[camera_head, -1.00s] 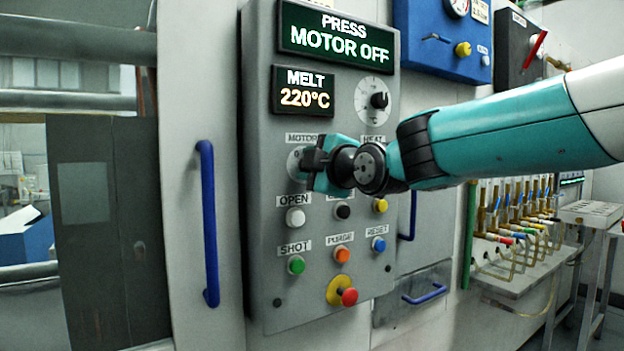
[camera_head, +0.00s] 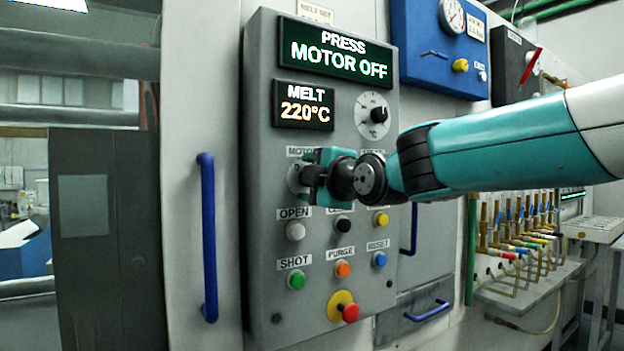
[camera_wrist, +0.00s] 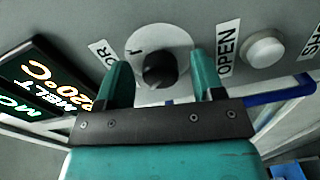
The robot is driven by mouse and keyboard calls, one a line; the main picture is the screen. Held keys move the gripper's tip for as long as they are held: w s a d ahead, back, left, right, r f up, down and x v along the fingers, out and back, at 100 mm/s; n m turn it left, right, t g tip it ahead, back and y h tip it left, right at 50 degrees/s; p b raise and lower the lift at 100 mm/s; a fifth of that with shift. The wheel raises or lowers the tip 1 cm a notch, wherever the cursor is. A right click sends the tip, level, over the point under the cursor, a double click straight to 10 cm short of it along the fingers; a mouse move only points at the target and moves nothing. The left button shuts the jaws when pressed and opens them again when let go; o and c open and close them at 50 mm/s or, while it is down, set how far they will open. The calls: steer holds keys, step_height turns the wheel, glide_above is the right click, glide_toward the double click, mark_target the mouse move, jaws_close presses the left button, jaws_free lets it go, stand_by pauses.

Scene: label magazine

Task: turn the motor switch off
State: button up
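The motor switch is a dark round knob (camera_wrist: 160,70) on a pale round dial plate, between the MOTOR and OPEN labels in the wrist view. My gripper (camera_wrist: 161,76) is open, with one teal finger on each side of the knob. Gaps show between the fingers and the knob; I cannot tell how deep the fingers reach. In the head view my gripper (camera_head: 312,176) is at the motor dial plate (camera_head: 294,178) and hides the knob. The display (camera_head: 336,54) reads PRESS MOTOR OFF.
The grey panel (camera_head: 265,240) has several coloured buttons below the switch, including a white OPEN button (camera_head: 295,231) and a red mushroom button (camera_head: 350,313). A blue handle (camera_head: 208,237) stands left of the panel.

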steer(key=b+v, duration=0.4)
steer(key=v, duration=1.3)
steer(key=shift+d, duration=0.2)
steer(key=shift+s, duration=0.1)
steer(key=s+d+f+m+g+h, duration=0.2)
steer(key=s+f+m+g, duration=0.2)
steer(key=f, duration=0.6)
steer(key=s+d+f+m+g+h, duration=0.1)
steer(key=s+f+m+g, duration=0.35)
steer(key=f, duration=0.45)
steer(key=s+d+f+m+g+h, duration=0.1)
steer(key=s+d+f+m+g, duration=0.15)
steer(key=s+f+m, duration=0.35)
steer(key=s+d+f+m+g+h, duration=0.2)
steer(key=s+f+g, duration=0.2)
steer(key=s, duration=0.3)
step_height(320, 180, up, 12)
steer(key=p, duration=1.2)
steer(key=shift+s+p, duration=0.25)
steer(key=shift+p, duration=0.05)
steer(key=shift+d+r, duration=0.1)
